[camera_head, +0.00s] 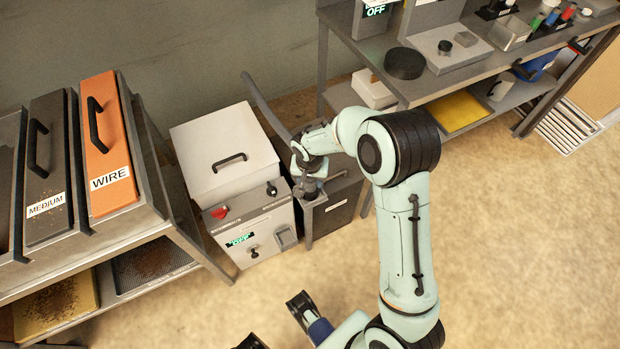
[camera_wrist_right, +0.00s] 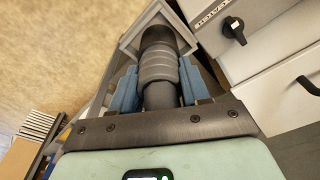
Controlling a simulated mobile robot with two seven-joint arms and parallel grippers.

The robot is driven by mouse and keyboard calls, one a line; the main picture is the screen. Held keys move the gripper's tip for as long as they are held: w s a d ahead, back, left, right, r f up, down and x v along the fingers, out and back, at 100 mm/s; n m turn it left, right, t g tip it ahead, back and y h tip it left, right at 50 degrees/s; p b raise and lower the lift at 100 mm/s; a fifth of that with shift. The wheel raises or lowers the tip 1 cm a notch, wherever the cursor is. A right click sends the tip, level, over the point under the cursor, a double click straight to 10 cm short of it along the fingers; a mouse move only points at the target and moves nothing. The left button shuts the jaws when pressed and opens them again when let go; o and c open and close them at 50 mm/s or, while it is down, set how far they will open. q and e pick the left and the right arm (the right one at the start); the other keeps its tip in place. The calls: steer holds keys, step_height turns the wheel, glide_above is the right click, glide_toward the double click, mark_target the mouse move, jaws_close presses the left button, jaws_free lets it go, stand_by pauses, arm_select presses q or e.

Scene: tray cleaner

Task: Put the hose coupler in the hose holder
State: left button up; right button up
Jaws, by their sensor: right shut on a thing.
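My right gripper (camera_head: 308,180) is beside the white cabinet, above a grey stand. In the right wrist view, its blue fingers (camera_wrist_right: 158,88) are shut on the ribbed grey hose coupler (camera_wrist_right: 158,68). The dark hose (camera_head: 262,102) rises behind the gripper to the upper left. The coupler's far end is at a light grey angular bracket, seemingly the hose holder (camera_wrist_right: 128,45). I cannot tell whether it is seated in it. My left gripper (camera_head: 277,324) is partly in view at the bottom edge, its dark fingertips apart with nothing seen between them.
The white cabinet (camera_head: 225,155) with a handle and knobs stands left of the right gripper. A rack (camera_head: 150,232) with tray boxes labelled MEDIUM and WIRE is at the left. A workbench (camera_head: 412,90) with tools is at the upper right. The floor at the right is clear.

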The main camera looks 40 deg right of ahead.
steer(key=o, duration=1.1)
steer(key=shift+r, duration=0.35)
step_height(320, 180, up, 11)
steer(key=s+a+p, duration=0.1)
steer(key=p, duration=0.1)
steer(key=s+a+f+n+g+y, duration=0.1)
steer(key=s+a+f, duration=0.25)
steer(key=f, duration=0.35)
steer(key=s+a+f+n+y, duration=0.1)
steer(key=s+a+f+n, duration=0.15)
steer(key=a+f, duration=0.4)
steer(key=s+a+f+n+g+y, duration=0.15)
steer(key=s+f, duration=0.25)
steer(key=f, duration=0.5)
steer(key=shift+t+y, duration=0.25)
steer(key=shift+y, duration=0.3)
steer(key=s+a+f, duration=0.2)
steer(key=s, duration=0.2)
steer(key=s+a+f, duration=0.3)
steer(key=s, duration=0.2)
steer(key=s+a+f, duration=0.2)
steer(key=s, duration=0.2)
steer(key=shift+s+a+f, duration=0.15)
steer(key=shift+s+a, duration=0.15)
